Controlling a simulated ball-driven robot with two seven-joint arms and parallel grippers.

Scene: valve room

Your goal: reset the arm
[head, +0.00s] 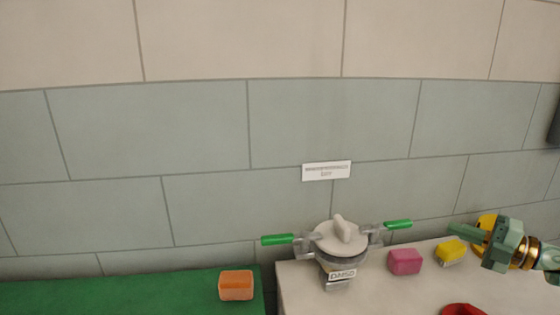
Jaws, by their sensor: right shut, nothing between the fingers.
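My right gripper (462,231) is at the right edge of the head view, above the pale bench. Its green fingers are together with nothing between them, and they point left. It appears above and beside a yellow block (451,251). My left gripper is not in view.
A valve with a white knob (340,236) and green handles stands on the pale bench (300,296). A pink block (405,261) is to its right. A red object (463,310) shows at the bottom edge. An orange block (236,285) sits on the green surface (120,295).

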